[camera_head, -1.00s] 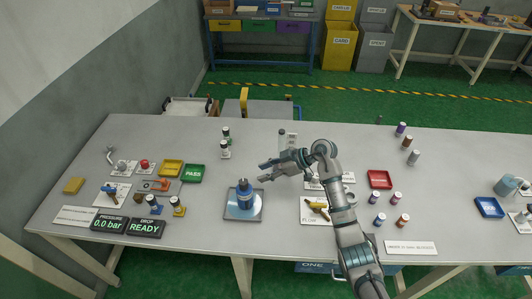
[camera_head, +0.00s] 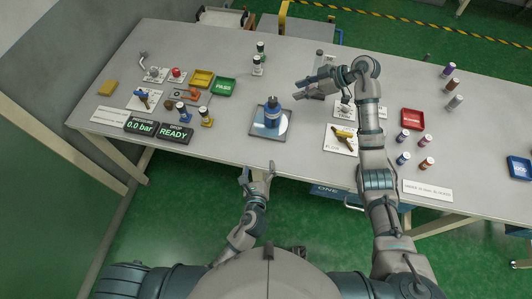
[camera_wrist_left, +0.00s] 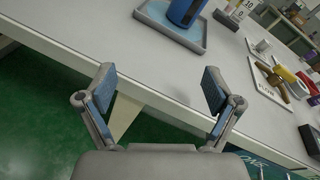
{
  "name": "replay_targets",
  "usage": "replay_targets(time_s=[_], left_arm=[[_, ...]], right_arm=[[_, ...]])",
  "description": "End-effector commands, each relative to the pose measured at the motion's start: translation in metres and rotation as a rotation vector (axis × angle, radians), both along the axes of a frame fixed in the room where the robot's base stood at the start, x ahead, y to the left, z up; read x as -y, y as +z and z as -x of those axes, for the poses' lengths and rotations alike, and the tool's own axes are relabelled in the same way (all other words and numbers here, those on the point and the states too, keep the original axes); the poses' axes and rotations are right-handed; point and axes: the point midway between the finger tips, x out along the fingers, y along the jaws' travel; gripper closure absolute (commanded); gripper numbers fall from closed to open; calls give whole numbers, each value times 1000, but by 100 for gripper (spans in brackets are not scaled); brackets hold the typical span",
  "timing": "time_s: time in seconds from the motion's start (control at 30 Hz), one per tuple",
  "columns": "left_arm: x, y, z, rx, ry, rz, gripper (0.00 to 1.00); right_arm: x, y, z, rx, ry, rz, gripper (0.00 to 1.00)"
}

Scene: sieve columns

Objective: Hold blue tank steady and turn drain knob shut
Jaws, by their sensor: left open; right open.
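The blue tank (camera_head: 272,112) stands upright on a grey square tray (camera_head: 258,128) near the table's front edge. Its lower part and the tray (camera_wrist_left: 205,40) also show at the top of the left wrist view. My left gripper (camera_head: 257,168) is open and empty, just off the table's front edge and below the tray in the head view. Its two spread fingers (camera_wrist_left: 158,92) show in the wrist view with nothing between them. My right gripper (camera_head: 303,95) is open, over the table to the right of the tank and apart from it. I cannot make out the drain knob clearly.
A red tray (camera_head: 412,119) and several small bottles stand farther right. Displays reading 0.0 bar (camera_head: 142,127) and READY (camera_head: 175,133) sit at left. Table is clear between tray and front edge.

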Motion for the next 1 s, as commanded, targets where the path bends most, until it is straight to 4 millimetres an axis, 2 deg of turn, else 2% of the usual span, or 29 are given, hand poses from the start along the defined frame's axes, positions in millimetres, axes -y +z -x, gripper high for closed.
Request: replay_targets(time_s=[0.1,0.27,0.47,1.0], left_arm=[[14,26,-21,147,-82,-220,9],[23,39,-35,234,-129,-360,9],[27,41,-61,243,-132,-374,9],[39,40,-174,239,-131,-370,9]], right_arm=[[-1,0,0,0,0,0,58],[-1,0,1,1,1,0,58],[0,0,1,1,1,0,58],[0,1,1,2,0,-1,58]])
